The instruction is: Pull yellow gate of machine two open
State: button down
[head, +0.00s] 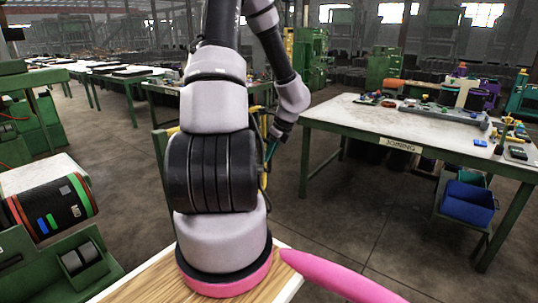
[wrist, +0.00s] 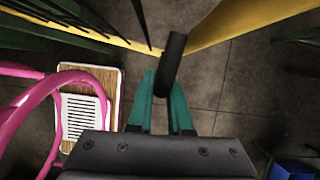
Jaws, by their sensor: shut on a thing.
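My gripper (wrist: 163,84) has teal fingers and is shut on a black cylindrical handle (wrist: 174,50) in the wrist view. A yellow gate (wrist: 235,22) shows as a broad yellow bar beyond the handle, running to the upper right. Another thin yellow strip runs to the upper left; I cannot tell whether it is the same part. In the head view my arm covers most of this spot. Only the teal of my gripper (head: 270,150) shows at the arm's right side, with bits of yellow near it. How far the gate stands open cannot be told.
A green-legged table marked JOINING (head: 400,146) stands at the right with a blue bin (head: 468,203) under it. A green machine with a black roller (head: 48,208) is at the left. Long tables (head: 110,72) stand behind. Grey floor between is clear.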

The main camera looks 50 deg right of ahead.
jog(key=c, duration=0.8)
grip_release()
jog(key=shift+c, duration=0.2)
jog(key=v, duration=1.1)
